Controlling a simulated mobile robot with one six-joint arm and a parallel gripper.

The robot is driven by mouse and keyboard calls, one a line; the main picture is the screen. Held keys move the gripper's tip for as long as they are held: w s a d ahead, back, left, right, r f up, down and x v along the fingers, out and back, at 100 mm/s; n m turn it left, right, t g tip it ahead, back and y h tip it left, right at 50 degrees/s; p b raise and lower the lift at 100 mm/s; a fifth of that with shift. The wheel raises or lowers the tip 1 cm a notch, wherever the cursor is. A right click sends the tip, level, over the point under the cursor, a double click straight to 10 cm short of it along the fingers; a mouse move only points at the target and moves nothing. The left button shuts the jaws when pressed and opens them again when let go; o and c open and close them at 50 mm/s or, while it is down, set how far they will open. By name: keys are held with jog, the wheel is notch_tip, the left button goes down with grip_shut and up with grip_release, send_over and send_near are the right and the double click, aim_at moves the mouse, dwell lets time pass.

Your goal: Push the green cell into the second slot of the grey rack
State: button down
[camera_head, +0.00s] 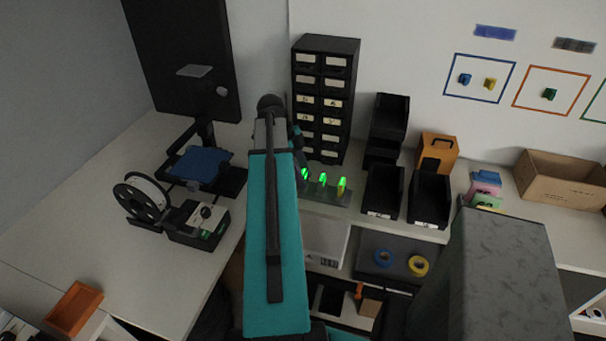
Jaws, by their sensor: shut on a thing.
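The grey rack (326,196) stands near the front edge of the bench, right of my arm, and its left end is hidden behind the arm. Several bright green marks show in a row on it: a left one (305,175), a middle one (322,180) and a right one (341,185) with a yellowish lower part. I cannot tell which of these is the green cell or which slot is which. My teal arm link covers the middle of the view. The fingertips of my gripper are hidden behind my arm, so what they hold does not show.
A black drawer cabinet (324,97) stands behind the rack. Black bins (383,189) are to its right, then an orange box (437,152) and a cardboard carton (563,180). A spool device (147,197) stands at left. A grey block (505,270) rises at front right.

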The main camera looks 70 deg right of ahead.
jog(key=shift+f, duration=0.1)
jog(key=c, duration=1.1)
grip_release()
jog(key=shift+b+v, duration=1.25)
jog(key=shift+v, duration=5.65)
